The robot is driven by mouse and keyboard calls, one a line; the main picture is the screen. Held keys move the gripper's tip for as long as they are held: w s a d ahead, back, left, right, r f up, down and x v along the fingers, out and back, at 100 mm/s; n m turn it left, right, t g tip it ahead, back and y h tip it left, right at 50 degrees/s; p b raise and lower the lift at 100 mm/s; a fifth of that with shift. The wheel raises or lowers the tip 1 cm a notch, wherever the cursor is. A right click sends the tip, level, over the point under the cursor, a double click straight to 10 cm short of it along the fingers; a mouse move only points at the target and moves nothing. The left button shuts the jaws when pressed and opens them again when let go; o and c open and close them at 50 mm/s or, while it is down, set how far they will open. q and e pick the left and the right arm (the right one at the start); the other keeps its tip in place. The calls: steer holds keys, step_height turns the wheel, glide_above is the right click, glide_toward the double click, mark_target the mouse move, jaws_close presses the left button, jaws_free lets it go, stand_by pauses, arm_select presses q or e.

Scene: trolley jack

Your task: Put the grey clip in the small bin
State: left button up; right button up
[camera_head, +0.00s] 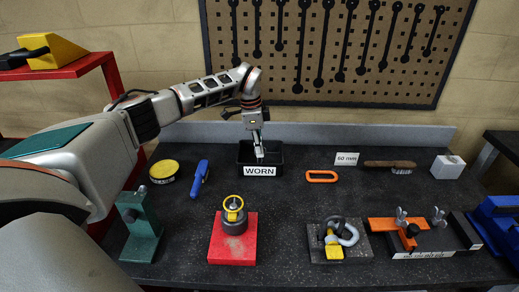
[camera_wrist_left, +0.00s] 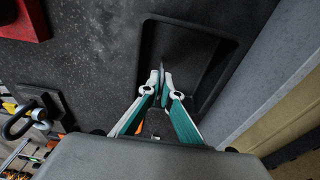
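The small bin (camera_head: 246,153) is a black open box with a white WORN label on its front, at the back of the dark bench. It also shows as a dark recess with raised walls in the left wrist view (camera_wrist_left: 216,72). My left gripper (camera_head: 259,151) points down over the bin's opening. In the left wrist view its fingertips (camera_wrist_left: 161,85) are nearly together. A thin grey sliver (camera_wrist_left: 161,67) shows between them and looks like the grey clip, mostly hidden by the fingers. My right gripper is in neither view.
A yellow round tin (camera_head: 164,170) and a blue tool (camera_head: 200,178) lie left of the bin. An orange link (camera_head: 322,176) lies to its right. A red block (camera_head: 232,244) with a yellow-ringed part stands in front. A pegboard (camera_head: 340,45) hangs behind.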

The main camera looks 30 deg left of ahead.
arm_select(q)
steer(key=o, duration=0.3)
steer(key=shift+r, duration=0.1)
steer(key=r, duration=0.4)
steer(key=a+r, duration=0.1)
steer(key=r, duration=0.3)
steer(key=s+r, duration=0.1)
steer(key=r, duration=0.3)
steer(key=shift+a+b, duration=0.25)
steer(key=shift+b, duration=0.15)
